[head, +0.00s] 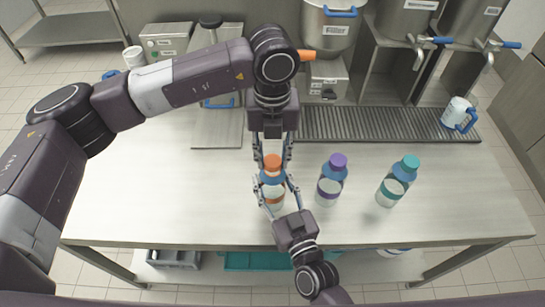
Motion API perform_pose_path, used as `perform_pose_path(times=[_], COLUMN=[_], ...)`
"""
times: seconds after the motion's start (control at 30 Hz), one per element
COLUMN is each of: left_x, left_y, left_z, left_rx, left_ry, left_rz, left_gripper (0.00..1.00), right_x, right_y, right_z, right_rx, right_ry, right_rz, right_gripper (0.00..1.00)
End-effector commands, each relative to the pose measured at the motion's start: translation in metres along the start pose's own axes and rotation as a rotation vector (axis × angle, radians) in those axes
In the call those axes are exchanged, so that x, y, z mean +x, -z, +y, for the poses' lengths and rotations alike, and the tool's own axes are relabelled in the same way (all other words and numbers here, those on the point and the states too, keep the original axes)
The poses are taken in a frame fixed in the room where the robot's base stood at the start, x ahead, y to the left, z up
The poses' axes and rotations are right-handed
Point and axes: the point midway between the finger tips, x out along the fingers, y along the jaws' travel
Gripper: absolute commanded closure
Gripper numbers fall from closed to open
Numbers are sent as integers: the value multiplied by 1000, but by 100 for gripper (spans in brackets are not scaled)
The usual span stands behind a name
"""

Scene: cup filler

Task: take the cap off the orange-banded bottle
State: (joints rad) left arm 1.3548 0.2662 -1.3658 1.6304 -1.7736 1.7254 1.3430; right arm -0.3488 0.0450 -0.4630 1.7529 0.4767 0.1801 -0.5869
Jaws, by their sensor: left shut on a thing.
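The orange-banded bottle (273,198) stands upright near the middle of the table, with its orange cap (272,162) in place at its top. My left gripper (273,164) comes down from above and is shut, its fingers on either side of the cap. My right gripper (273,181) reaches in from the front, with its fingers on both sides of the bottle's upper body. Whether those fingers press on the bottle or stand slightly apart from it is unclear. The fingers hide part of the bottle.
A purple-capped bottle (331,181) stands close on the right, and a teal-capped bottle (397,183) farther right. A drip grate (380,124) runs along the back below the dispensers. A mug (457,112) stands at its right end. The table's left part is clear.

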Motion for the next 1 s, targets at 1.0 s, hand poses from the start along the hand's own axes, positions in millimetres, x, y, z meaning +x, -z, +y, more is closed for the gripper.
perform_pose_path(times=[1.0], left_x=[-47], left_y=[-1], left_z=[0], left_rx=[0], left_ry=[1], left_rz=[-3], left_gripper=[100], right_x=[0], right_y=[0], right_z=[0], right_rx=[0], right_ry=[0], right_rz=[0], right_gripper=[100])
